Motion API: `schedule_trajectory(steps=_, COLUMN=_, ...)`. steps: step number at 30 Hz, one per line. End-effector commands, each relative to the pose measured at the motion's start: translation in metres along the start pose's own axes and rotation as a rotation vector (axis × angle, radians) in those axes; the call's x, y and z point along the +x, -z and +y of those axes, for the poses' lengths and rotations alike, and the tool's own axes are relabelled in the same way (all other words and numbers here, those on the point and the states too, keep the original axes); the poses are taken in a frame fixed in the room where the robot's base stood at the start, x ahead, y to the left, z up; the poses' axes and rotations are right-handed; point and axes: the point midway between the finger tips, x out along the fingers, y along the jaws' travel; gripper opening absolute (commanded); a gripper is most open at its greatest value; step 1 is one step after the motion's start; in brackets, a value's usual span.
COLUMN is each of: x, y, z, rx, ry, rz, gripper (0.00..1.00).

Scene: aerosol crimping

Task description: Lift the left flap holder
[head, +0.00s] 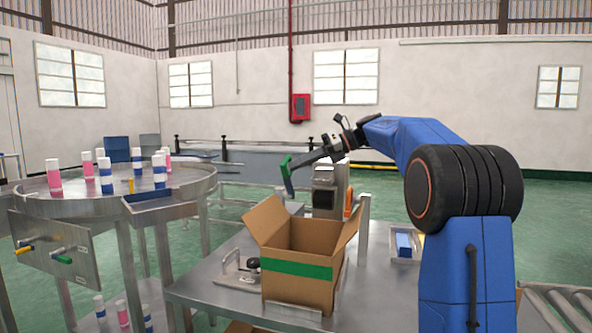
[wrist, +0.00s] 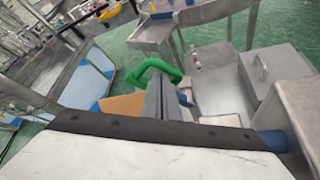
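My gripper (head: 296,161) is at the end of my raised arm, above and behind an open cardboard box. A green loop-shaped piece (wrist: 156,70) sits at the fingertips in the wrist view. In the head view this green piece (head: 286,164) hangs from the fingertips, with a blue part below. The fingers look shut on it, though the contact is partly hidden. I cannot tell whether it is the left flap holder. The box (head: 297,290) has its flaps spread and a green band across its front. Its flap edge (wrist: 120,104) shows beneath the fingers.
A grey post (head: 363,230) stands right of the box. A plate with a black knob (head: 238,274) lies left of it. A grey machine (head: 326,192) stands behind, and a small tray (head: 404,259) lies right. A round table (head: 115,203) with several bottles stands far left.

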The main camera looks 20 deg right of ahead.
Motion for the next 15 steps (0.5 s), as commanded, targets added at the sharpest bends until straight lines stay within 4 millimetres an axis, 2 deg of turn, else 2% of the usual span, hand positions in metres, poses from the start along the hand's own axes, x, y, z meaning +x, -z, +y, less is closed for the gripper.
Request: schedule_trajectory(steps=15, x=-0.010, y=-0.018, z=-0.040, rx=-0.001, ry=0.001, rz=-0.001, gripper=0.00)
